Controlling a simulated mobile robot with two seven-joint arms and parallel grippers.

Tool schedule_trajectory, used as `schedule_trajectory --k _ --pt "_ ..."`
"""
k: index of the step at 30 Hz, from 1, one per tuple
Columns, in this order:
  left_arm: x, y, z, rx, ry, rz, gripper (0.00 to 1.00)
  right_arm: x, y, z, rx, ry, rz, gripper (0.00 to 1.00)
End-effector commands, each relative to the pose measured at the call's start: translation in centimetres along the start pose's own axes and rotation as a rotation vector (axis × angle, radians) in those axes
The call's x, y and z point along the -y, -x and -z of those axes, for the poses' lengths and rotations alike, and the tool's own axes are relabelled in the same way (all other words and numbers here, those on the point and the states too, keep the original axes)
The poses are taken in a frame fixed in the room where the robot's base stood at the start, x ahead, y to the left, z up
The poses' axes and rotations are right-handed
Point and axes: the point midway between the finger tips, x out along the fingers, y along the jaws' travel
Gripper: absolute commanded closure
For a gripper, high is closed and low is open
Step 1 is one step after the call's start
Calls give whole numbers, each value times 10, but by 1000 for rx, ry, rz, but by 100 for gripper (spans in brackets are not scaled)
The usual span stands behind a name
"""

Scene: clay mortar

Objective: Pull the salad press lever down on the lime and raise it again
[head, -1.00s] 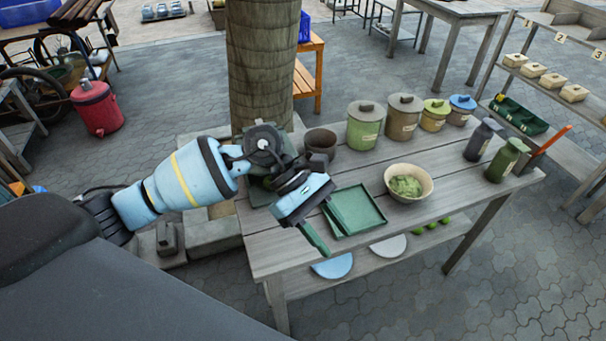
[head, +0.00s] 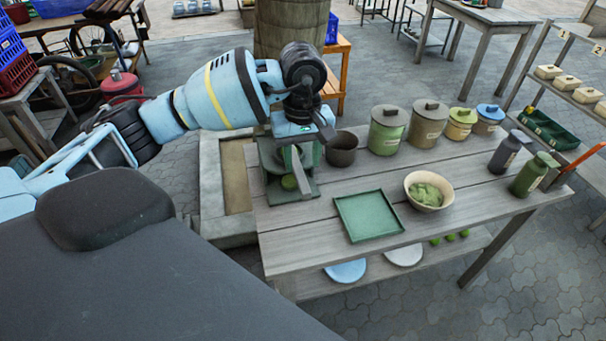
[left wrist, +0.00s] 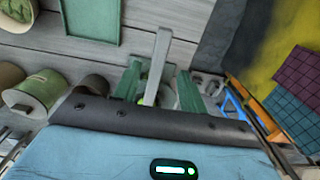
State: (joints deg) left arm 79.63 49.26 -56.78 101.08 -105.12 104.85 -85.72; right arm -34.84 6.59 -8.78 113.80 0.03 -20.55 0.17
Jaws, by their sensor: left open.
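The salad press (head: 302,194) is a green stand at the left end of the wooden table, against the back edge. A green lime (head: 289,182) sits low in it. My left gripper (head: 300,160) is over the front of the press and hides much of its upper part. In the left wrist view my left gripper (left wrist: 158,88) is open, with one green finger on each side of the pale grey lever (left wrist: 157,62). I cannot tell whether the fingers touch the lever. My right gripper is in neither view.
A dark brown pot (head: 342,150) stands close to the right of the press. A green tray (head: 368,216) lies in front, with a bowl of green food (head: 429,191) beside it. Lidded jars (head: 388,130) line the back edge. A tree trunk (head: 290,27) rises behind.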

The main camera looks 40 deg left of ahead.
Motion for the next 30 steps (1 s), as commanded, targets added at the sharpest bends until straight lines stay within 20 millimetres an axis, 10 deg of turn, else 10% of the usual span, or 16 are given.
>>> schedule_trajectory --k 9,22,30 --pt "0 -44 0 2 0 0 58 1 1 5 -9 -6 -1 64" --pt "0 -55 0 0 0 -2 58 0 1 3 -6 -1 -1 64" --pt "0 -55 0 0 0 -2 92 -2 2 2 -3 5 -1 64"
